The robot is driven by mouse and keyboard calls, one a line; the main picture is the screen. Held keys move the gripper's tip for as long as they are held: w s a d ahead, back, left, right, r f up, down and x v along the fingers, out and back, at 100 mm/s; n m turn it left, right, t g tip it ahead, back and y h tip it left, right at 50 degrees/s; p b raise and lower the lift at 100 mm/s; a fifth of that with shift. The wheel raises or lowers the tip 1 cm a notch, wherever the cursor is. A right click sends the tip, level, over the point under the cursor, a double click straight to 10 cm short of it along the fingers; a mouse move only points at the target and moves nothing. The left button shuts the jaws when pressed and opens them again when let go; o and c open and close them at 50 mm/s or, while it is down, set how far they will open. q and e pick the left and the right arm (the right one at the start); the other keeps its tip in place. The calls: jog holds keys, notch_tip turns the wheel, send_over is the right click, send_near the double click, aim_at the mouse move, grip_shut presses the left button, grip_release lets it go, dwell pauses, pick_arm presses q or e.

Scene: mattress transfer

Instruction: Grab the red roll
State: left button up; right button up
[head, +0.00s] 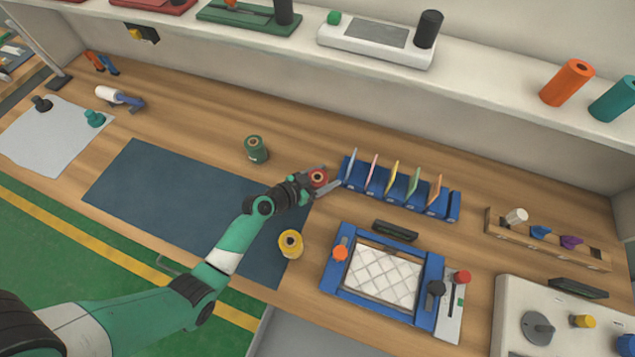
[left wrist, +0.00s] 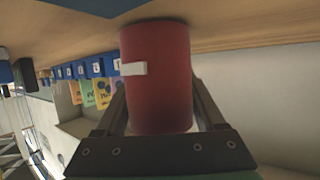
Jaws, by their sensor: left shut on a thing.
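The red roll (head: 318,177) stands on the wooden bench, near the upper right corner of the dark blue mat. My left gripper (head: 322,184) has its fingers around it and is shut on it. In the left wrist view the red roll (left wrist: 156,80) fills the middle between the two fingers (left wrist: 156,112), with a small white tab on its side. I cannot tell from these views whether the roll's base touches the bench. My right gripper is not in view.
A blue rack (head: 378,190) with several coloured cards is just right of the gripper. A blue-framed fixture (head: 334,281) lies in front. The dark mat (head: 150,200) is mostly clear.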

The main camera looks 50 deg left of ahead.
pick_arm(q)
grip_shut()
jog(key=shift+r+p, duration=0.3)
jog(key=shift+r, duration=0.2)
notch_tip(320, 180, up, 3)
jog(key=shift+f+p, duration=0.1)
jog(key=shift+p, duration=0.7)
jog(key=s+d+r+p, duration=0.6)
jog(key=d+r, duration=0.3)
jog(key=d, duration=0.3)
jog(key=shift+v, duration=0.85)
